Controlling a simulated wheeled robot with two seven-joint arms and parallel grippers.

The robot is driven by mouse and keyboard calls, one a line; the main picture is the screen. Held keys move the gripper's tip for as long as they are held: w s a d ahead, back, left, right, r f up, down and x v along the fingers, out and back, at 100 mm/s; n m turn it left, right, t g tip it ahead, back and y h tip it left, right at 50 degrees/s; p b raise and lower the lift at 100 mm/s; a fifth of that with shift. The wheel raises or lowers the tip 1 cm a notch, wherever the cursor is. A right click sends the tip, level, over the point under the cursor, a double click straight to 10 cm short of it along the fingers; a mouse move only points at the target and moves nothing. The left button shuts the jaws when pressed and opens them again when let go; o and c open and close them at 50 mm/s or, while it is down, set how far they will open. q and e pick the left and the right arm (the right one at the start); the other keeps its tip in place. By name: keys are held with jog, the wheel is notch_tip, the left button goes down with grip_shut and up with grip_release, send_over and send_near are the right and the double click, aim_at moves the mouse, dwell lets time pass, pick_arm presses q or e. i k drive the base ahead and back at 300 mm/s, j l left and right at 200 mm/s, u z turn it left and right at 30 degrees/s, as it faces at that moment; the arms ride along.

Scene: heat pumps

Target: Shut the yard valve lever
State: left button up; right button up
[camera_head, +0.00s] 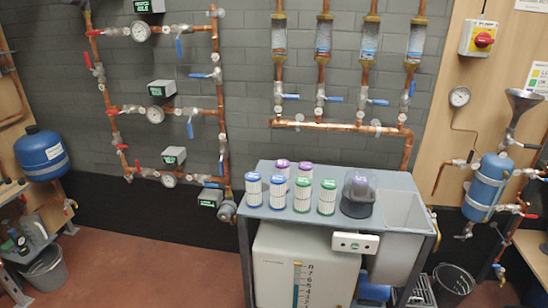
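I see several valve levers but cannot tell which one is the yard valve lever. On the left copper pipework there are blue levers, among them an upper one (179,47), a middle one (190,130) and a low one (211,185). Red levers (88,60) sit along the left riser. A row of blue levers (378,102) sits under the sight tubes at centre right. Small display boxes (163,88) with green text hang by the left pipes; the text is too small to read surely. Neither of my grippers is in view.
A grey bench (270,216) with several white cartridges and a sink (404,212) stands below the centre pipes. A blue tank (487,187) and a red switch (483,40) are at right. Another blue tank (42,155) and a bin (46,272) are at left. The red floor (150,265) at centre left is clear.

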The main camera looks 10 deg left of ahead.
aim_at(406, 102)
jog(key=i+j, duration=0.35)
jog(key=i, duration=0.2)
jog(key=i+j, duration=0.35)
jog(key=i, duration=0.2)
